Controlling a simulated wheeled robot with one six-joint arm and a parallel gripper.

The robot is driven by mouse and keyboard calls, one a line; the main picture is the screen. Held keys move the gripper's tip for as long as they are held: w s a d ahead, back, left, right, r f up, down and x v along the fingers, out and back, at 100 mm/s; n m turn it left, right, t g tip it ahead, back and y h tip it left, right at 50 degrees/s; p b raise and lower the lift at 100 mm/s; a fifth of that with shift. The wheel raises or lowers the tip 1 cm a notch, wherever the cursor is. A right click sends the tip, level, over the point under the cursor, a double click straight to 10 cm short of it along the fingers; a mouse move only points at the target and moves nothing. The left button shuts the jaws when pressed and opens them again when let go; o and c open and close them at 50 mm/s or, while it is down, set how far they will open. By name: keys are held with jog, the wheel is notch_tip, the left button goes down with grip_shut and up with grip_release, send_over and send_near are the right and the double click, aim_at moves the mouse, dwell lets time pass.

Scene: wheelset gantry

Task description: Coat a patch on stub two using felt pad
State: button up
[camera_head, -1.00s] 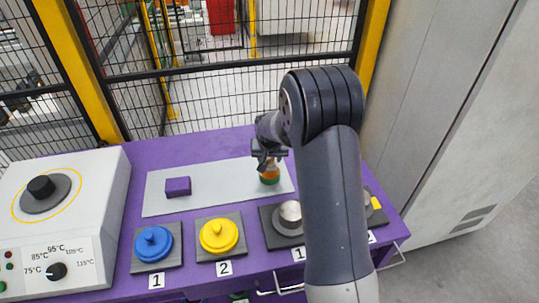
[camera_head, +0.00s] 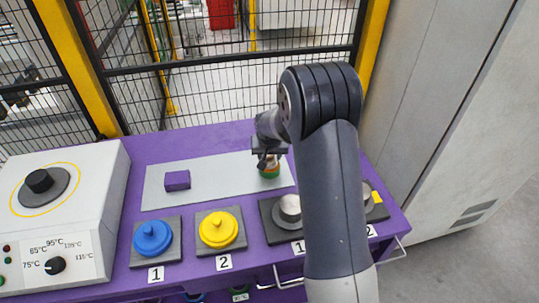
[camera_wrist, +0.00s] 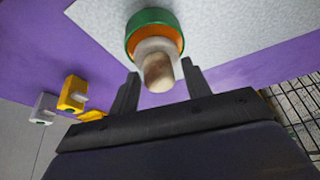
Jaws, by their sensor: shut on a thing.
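My gripper (camera_head: 268,152) is low over the right end of the grey mat (camera_head: 215,187). In the wrist view its two fingers (camera_wrist: 158,80) stand either side of the tan tip of a round green-and-orange piece with a pale collar (camera_wrist: 153,30). It is shut on this piece, which also shows under the gripper in the head view (camera_head: 270,171). I cannot tell whether this is the felt pad or whether it touches the mat. Stub one (camera_head: 290,208) is silver, on a dark plate. Stub two (camera_head: 367,197) is partly hidden behind my arm.
A purple block (camera_head: 177,180) lies on the mat's left part. Blue (camera_head: 152,238) and yellow (camera_head: 218,230) round lids stand in front, labelled 1 and 2. A white heater box (camera_head: 75,215) is at left. A mesh fence (camera_head: 220,95) stands behind, a grey cabinet (camera_head: 455,120) at right.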

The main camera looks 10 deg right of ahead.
jog(key=shift+f+b, duration=0.55)
jog(key=shift+b, duration=0.1)
dwell(1.8)
jog(key=shift+r+p, duration=1.9)
jog(key=shift+r, duration=1.7)
jog(key=shift+f, duration=0.1)
